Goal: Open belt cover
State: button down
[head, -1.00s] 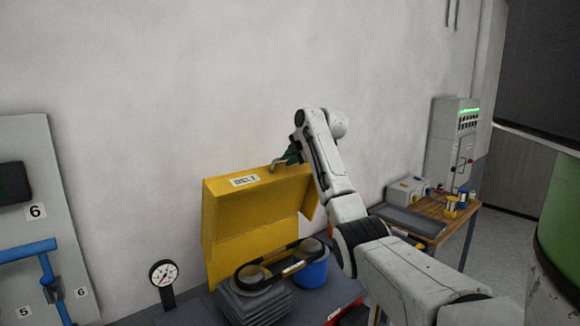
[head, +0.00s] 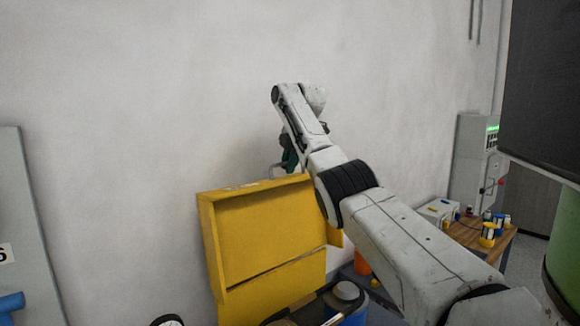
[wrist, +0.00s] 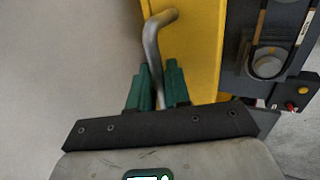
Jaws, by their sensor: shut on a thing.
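The yellow belt cover (head: 265,235) stands swung up near the wall in the head view, its inner side facing me. Its top face with the label is seen almost edge-on. In the wrist view the yellow cover (wrist: 194,45) fills the upper middle. A bent grey metal handle (wrist: 152,42) is fixed to it. My gripper (wrist: 158,80) has its green fingers on both sides of the handle's bar and is shut on it. In the head view my gripper (head: 288,158) is at the cover's top edge, partly hidden by my arm.
A blue motor-like part (head: 345,300) and the belt pulley (wrist: 268,62) lie below the cover. A wooden table (head: 480,236) with small boxes stands at the right. A grey panel (head: 35,230) is at the left. The wall is close behind the cover.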

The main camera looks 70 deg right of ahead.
jog(key=shift+f, duration=0.2)
jog(key=c, duration=1.3)
grip_release()
jog(key=shift+r, duration=0.15)
jog(key=b+v, duration=0.1)
jog(key=v, duration=0.9)
jog(key=shift+s+r, duration=0.1)
jog(key=shift+r, duration=0.15)
jog(key=shift+a, duration=0.1)
